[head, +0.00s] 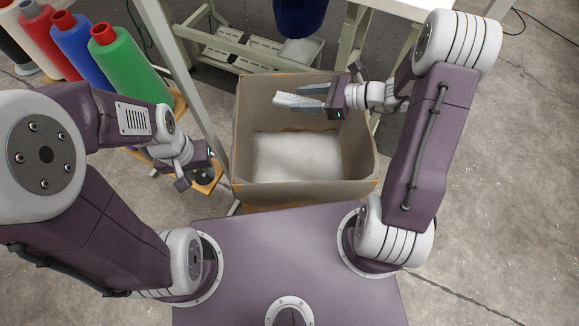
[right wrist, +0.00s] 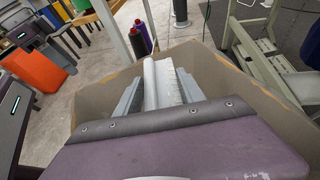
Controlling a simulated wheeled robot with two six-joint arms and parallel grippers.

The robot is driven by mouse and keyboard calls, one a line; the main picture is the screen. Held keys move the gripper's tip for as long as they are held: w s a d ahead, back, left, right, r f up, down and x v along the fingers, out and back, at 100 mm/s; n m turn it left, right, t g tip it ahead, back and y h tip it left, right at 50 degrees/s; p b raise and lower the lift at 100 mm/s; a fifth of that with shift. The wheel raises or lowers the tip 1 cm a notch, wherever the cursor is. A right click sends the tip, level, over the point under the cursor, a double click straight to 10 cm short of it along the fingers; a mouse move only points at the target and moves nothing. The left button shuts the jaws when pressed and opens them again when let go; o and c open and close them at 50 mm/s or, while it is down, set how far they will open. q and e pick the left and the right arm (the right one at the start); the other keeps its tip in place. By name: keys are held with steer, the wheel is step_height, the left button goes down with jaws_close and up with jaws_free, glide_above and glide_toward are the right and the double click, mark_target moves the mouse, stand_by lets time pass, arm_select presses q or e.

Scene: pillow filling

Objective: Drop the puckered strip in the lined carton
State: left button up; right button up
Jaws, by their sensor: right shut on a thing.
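The puckered strip (head: 285,100) is white and is held between the fingers of my right gripper (head: 308,97), over the far part of the carton. In the right wrist view the strip (right wrist: 166,82) lies lengthwise between the two grey fingers, with a gathered edge. The carton (head: 358,175) is open, brown and in front of my base, with a white lining or filling (head: 298,157) at its bottom. The strip is above that and apart from it. My left gripper (head: 197,172) is left of the carton, outside it; its jaw opening is unclear.
A green spool (head: 130,62), a blue spool (head: 78,42) and a red spool (head: 45,35) stand at the upper left. A pale metal frame (head: 235,45) stands behind the carton. An orange bin (right wrist: 35,68) shows in the right wrist view. The floor right of the carton is clear.

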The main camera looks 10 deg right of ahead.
steer(key=shift+f+b, duration=0.6)
step_height(320, 180, down, 5)
steer(key=b, duration=0.4)
steer(key=shift+r+b, duration=0.1)
steer(key=shift+b, duration=0.25)
steer(key=o, duration=1.4)
steer(key=p+v, duration=0.3)
steer(key=v, duration=0.6)
steer(key=shift+s+d+p, duration=0.1)
steer(key=shift+s+p, duration=0.05)
steer(key=shift+p, duration=0.25)
